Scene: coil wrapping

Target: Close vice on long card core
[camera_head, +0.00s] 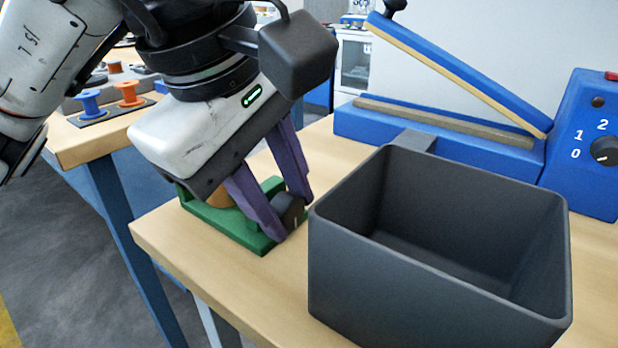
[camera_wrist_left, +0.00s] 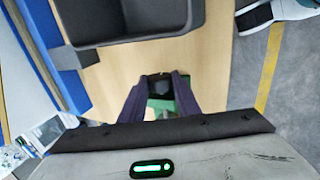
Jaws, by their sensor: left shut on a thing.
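A green vice (camera_head: 240,228) sits on the wooden table near its left edge, and part of it shows in the left wrist view (camera_wrist_left: 186,97). A brown card core (camera_head: 221,196) stands in the vice, mostly hidden behind my gripper; I cannot tell whether the jaws touch it. My left gripper (camera_head: 287,215), with purple fingers, reaches down to the right end of the vice. It is shut on a dark grey vice handle (camera_head: 291,208), which also shows between the fingers in the left wrist view (camera_wrist_left: 158,88). My right gripper is not in view.
A large dark grey open bin (camera_head: 440,265) stands close to the right of the vice. Behind it is a blue sealer (camera_head: 450,150) with a raised arm and a dial. Another table (camera_head: 75,145) at the left holds blue and orange spools.

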